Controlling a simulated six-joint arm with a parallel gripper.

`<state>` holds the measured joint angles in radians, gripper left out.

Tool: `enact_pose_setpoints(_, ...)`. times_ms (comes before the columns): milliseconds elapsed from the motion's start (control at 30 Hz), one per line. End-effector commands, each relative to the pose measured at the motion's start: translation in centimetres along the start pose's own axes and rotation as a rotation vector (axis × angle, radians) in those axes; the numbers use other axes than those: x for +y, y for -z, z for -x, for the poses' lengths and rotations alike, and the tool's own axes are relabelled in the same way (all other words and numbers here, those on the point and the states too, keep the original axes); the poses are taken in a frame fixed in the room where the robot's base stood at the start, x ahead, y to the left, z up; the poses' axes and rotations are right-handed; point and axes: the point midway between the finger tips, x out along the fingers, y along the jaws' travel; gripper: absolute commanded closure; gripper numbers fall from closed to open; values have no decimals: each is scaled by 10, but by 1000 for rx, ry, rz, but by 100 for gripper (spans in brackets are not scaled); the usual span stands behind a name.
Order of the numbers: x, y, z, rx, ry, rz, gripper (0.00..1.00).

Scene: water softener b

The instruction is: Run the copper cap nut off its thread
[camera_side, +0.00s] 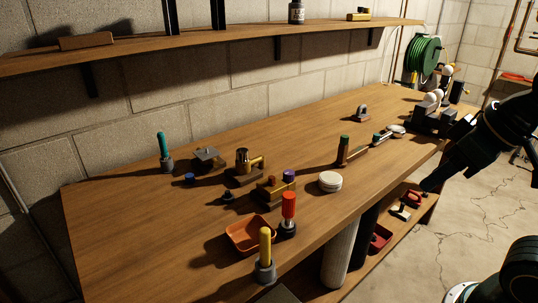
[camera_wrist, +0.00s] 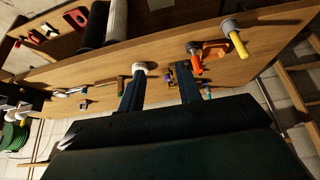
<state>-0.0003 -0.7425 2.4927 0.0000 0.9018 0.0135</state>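A brass-coloured fitting with an upright cylindrical top (camera_side: 243,158) and a side stub stands on a block mid-bench in the side view. Its top may be the copper cap nut, but I cannot tell for sure, nor can I see the thread. A second brass fitting with a purple knob (camera_side: 289,176) stands just in front of it. In the wrist view small brass parts (camera_wrist: 171,76) show partly between my fingers, too small to sort out. My gripper (camera_wrist: 161,72) is open and empty, its fingers wide apart. In the side view it is off the bench's right front edge, well away from the fittings.
An orange tray (camera_side: 250,236), a red-handled tool (camera_side: 288,212) and a yellow-handled tool (camera_side: 265,250) stand in front of the fittings. A white round lid (camera_side: 330,182) lies to their right. A teal-handled tool (camera_side: 163,148) stands behind left. The bench's left end is clear.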

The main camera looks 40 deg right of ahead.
Motion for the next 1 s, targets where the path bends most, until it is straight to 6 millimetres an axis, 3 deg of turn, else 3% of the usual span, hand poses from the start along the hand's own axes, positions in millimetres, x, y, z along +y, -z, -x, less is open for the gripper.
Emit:
enact_pose_setpoints(267, -2, 30, 2, -39, -1, -166, 66)
enact_pose_setpoints(533, -6, 86, -5, -106, -21, -487, 66)
enact_pose_setpoints(1000, -15, 181, -50, -212, -119, -1074, 66)
